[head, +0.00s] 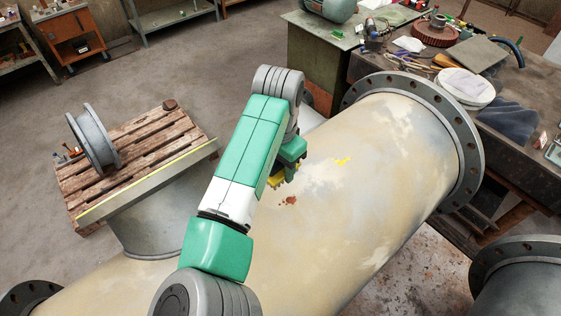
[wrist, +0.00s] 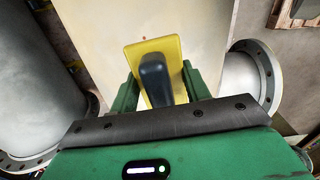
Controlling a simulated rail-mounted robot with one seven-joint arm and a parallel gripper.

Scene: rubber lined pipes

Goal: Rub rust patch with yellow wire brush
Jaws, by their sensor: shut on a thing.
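The yellow wire brush (wrist: 170,49) has a black handle (wrist: 155,80). My gripper (wrist: 157,85) is shut on the handle, with its green fingers on either side. In the head view the yellow brush (head: 278,178) shows partly behind my arm, close above the large cream pipe (head: 345,220). I cannot tell whether its bristles touch the pipe. The rust patch (head: 289,201) is a small reddish-brown spot on the pipe, just right of and below the brush in the head view.
The pipe ends in a bolted flange (head: 468,150). A cluttered workbench (head: 500,115) stands behind it. A wooden pallet (head: 160,140) with a spool (head: 93,140) is at left.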

